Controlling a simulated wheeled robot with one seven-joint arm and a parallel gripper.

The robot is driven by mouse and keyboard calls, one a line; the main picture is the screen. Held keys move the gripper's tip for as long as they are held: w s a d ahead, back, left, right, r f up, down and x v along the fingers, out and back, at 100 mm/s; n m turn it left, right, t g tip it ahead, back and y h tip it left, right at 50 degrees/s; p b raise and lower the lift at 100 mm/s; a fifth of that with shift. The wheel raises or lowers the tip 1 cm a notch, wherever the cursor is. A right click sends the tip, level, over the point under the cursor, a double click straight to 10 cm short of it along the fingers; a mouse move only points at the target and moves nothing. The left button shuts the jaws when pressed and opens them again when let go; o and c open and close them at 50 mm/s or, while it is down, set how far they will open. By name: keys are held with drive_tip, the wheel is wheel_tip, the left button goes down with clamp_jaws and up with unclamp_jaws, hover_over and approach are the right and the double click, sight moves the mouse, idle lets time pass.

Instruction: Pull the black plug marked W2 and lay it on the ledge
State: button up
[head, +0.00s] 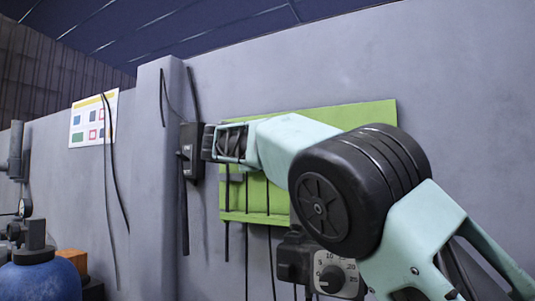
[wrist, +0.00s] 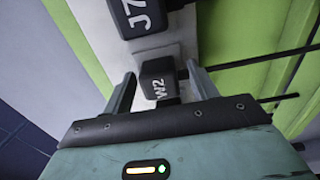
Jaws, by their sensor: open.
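The black plug marked W2 (wrist: 158,80) sits on a light grey plate (wrist: 165,52) in the wrist view. My gripper (wrist: 161,76) is open, with one finger on each side of the plug. Small gaps seem to show between the fingers and the plug; contact is hard to judge. In the head view my gripper (head: 211,142) is at the left part of the green board (head: 340,116), and I cannot make out the W2 mark there. A green lip (head: 255,218) along the board's bottom edge looks like the ledge.
Another black plug (wrist: 140,17), with a mark like J7, is close beyond W2. A black box (head: 190,152) is on the pillar left of my gripper. Dark cables hang below the board. A grey-faced dial unit (head: 338,274) is under my arm.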

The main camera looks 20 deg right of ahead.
idle(0.4)
clamp_jaws()
drive_tip(key=b+v, duration=0.3)
drive_tip(key=v, duration=0.3)
idle(1.0)
drive_tip(key=shift+r, duration=0.1)
